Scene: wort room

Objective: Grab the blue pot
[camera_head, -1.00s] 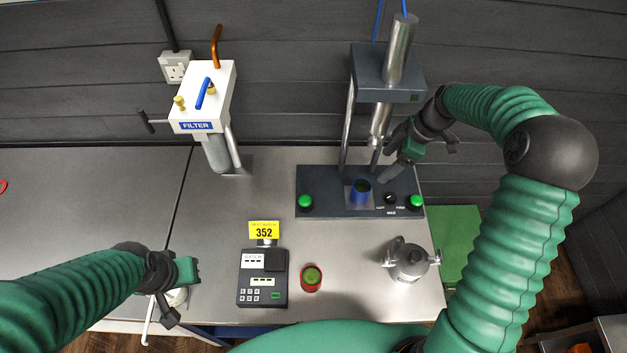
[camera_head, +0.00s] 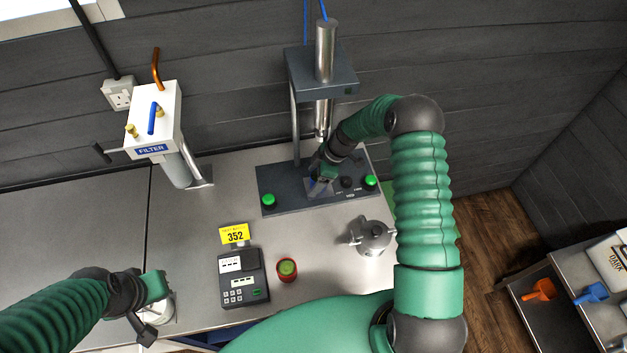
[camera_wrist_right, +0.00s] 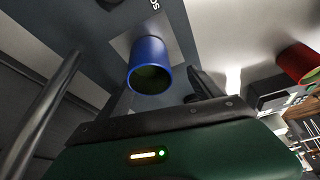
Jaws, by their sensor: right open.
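The blue pot (camera_wrist_right: 149,66) shows in the right wrist view, with its open rim facing the camera and its base against a light square on the dark press base. My right gripper (camera_head: 322,176) is open at the press, right by the pot. In the head view the gripper covers most of the pot; only a little blue (camera_head: 318,187) shows. In the wrist view a dark finger lies beside the pot, and I see no grip on it. My left gripper (camera_head: 152,308) is at the table's front left, away from the pot; its finger opening is unclear.
The press's steel ram (camera_head: 323,105) and post stand close to my right gripper. Green buttons (camera_head: 269,201) flank the base. A red pot (camera_head: 287,270), a scale (camera_head: 243,279) and a metal vessel (camera_head: 373,237) stand in front. The filter unit (camera_head: 155,122) is to the left.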

